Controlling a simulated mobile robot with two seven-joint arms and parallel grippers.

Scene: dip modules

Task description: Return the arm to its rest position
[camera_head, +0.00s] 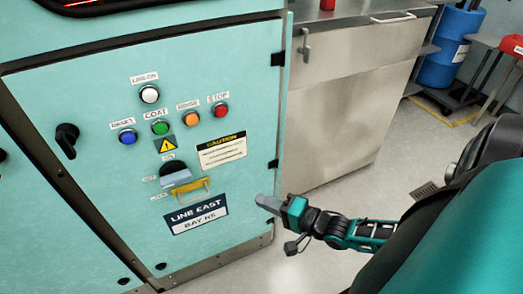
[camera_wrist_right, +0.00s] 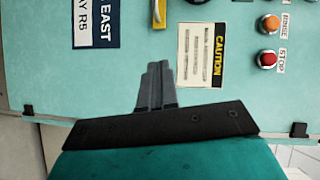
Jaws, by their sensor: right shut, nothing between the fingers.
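My right gripper (camera_head: 268,204) is in front of the lower right of the teal cabinet (camera_head: 60,100), to the right of the "LINE EAST BAY R5" sign (camera_head: 196,214). Its fingers are together with nothing between them. In the right wrist view the gripper (camera_wrist_right: 158,85) points at the panel, between the sign (camera_wrist_right: 97,20) and the yellow-topped caution label (camera_wrist_right: 203,55). In the head view it appears apart from the panel. My left gripper is in neither view.
The panel carries several buttons, including a red one (camera_head: 221,110), a black knob (camera_head: 67,139) and a yellow handle (camera_head: 191,189). A steel cabinet (camera_head: 345,110) stands to the right. A blue drum (camera_head: 447,50) is at the back right. Grey floor is open between.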

